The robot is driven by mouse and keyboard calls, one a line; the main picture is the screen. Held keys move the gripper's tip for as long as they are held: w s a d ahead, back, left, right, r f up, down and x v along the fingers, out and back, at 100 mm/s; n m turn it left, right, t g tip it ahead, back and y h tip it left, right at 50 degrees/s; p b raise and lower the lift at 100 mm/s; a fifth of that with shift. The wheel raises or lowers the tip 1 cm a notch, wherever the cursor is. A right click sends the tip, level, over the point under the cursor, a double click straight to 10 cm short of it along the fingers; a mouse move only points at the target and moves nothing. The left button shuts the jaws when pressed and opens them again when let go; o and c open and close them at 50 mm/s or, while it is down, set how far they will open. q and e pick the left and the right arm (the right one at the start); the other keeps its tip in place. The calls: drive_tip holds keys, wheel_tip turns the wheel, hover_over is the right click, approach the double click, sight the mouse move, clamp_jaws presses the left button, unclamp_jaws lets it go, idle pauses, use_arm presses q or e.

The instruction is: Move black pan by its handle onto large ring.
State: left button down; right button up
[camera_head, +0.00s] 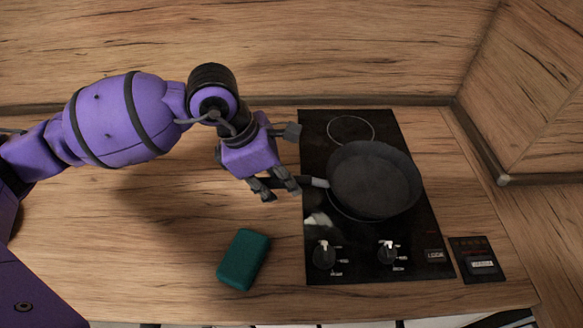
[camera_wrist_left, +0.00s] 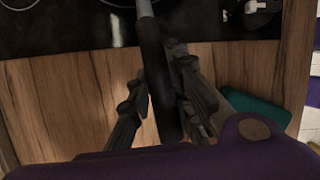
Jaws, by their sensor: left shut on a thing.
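The black pan (camera_head: 374,180) is over the front part of the black hob, with its handle (camera_head: 316,182) pointing left. A rim of the large ring (camera_head: 345,211) shows below the pan's left edge; the pan covers most of that ring. I cannot tell whether the pan touches the hob. My left gripper (camera_head: 275,188) is shut on the pan's handle, left of the hob. In the left wrist view the handle (camera_wrist_left: 156,72) runs between the two fingers (camera_wrist_left: 160,95). My right gripper is not in view.
The small ring (camera_head: 351,130) at the back of the hob (camera_head: 318,250) is bare. Two knobs (camera_head: 325,254) sit at the hob's front. A green sponge-like block (camera_head: 244,259) lies on the wooden counter left of the hob. A wooden wall (camera_head: 530,110) stands at the right.

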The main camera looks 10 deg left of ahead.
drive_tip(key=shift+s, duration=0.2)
use_arm(q)
drive_tip(key=shift+f, duration=0.5)
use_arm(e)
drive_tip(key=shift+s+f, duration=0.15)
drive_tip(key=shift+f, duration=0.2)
use_arm(q)
drive_tip(key=c, duration=1.6)
unclamp_jaws()
drive_tip(key=shift+o, duration=0.6)
drive_tip(key=shift+s+a+f, duration=0.1)
drive_tip(key=shift+f, duration=0.05)
drive_tip(key=shift+s+a, duration=0.25)
drive_tip(key=shift+a, duration=0.4)
drive_tip(key=shift+s+a, duration=0.2)
drive_tip(key=shift+a, duration=0.4)
drive_tip(key=shift+s+a, duration=0.25)
drive_tip(key=shift+a, duration=0.4)
drive_tip(key=shift+s+a, duration=0.3)
drive_tip(key=shift+a, duration=0.35)
drive_tip(key=shift+s+a, duration=0.25)
drive_tip(key=shift+a, duration=0.4)
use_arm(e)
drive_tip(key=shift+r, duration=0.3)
